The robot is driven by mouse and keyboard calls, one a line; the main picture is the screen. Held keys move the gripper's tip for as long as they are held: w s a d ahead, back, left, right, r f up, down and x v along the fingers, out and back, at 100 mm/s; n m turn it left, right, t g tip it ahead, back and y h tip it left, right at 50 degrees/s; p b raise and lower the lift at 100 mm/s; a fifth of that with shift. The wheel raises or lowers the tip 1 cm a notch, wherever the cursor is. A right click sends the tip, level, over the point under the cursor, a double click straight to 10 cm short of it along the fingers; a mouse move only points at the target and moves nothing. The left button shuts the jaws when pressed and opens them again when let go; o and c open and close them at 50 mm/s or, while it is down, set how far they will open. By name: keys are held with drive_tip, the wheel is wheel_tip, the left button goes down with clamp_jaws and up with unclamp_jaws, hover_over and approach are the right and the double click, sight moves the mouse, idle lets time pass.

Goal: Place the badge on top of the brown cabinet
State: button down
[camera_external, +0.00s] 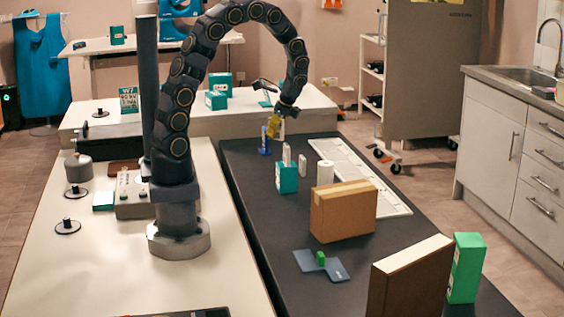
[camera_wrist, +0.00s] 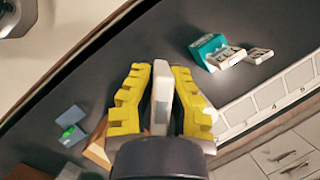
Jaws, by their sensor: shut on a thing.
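My gripper (camera_external: 274,123) is at the far end of the dark table, above its surface, with yellow fingers. In the wrist view the fingers (camera_wrist: 163,97) are shut on a thin white-grey piece (camera_wrist: 162,85), which looks like the badge. Its face and any print cannot be made out. The brown cabinet (camera_external: 392,289) appears to be the upright brown block with a pale top (camera_external: 413,252) at the near right of the dark table. My gripper is far from it.
A cardboard box (camera_external: 343,212) stands between my gripper and the cabinet. A green box (camera_external: 466,268) is beside the cabinet. Blue-grey flat pieces with a green block (camera_external: 320,258) lie in front. A teal box (camera_external: 287,178), white cylinder (camera_external: 325,173) and white tray (camera_external: 362,172) are nearer my gripper.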

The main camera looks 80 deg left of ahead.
drive_tip(key=s+a+n+g+h, duration=0.15)
drive_tip(key=s+a+n, duration=0.25)
drive_tip(key=s+a, duration=0.5)
drive_tip(key=s+a+n+t+h, duration=0.15)
drive_tip(key=s+a+n, duration=0.3)
drive_tip(key=s, duration=0.85)
drive_tip(key=shift+m+g, duration=0.25)
drive_tip(key=shift+g, duration=0.25)
drive_tip(key=f, duration=0.5)
drive_tip(key=shift+a, duration=0.3)
drive_tip(key=shift+w, duration=0.1)
hover_over(200, 169)
drive_tip(key=f, duration=0.6)
drive_tip(key=d+f, duration=0.1)
drive_tip(key=f, duration=0.2)
drive_tip(key=shift+a+f, duration=0.55)
drive_tip(key=shift+f, duration=1.5)
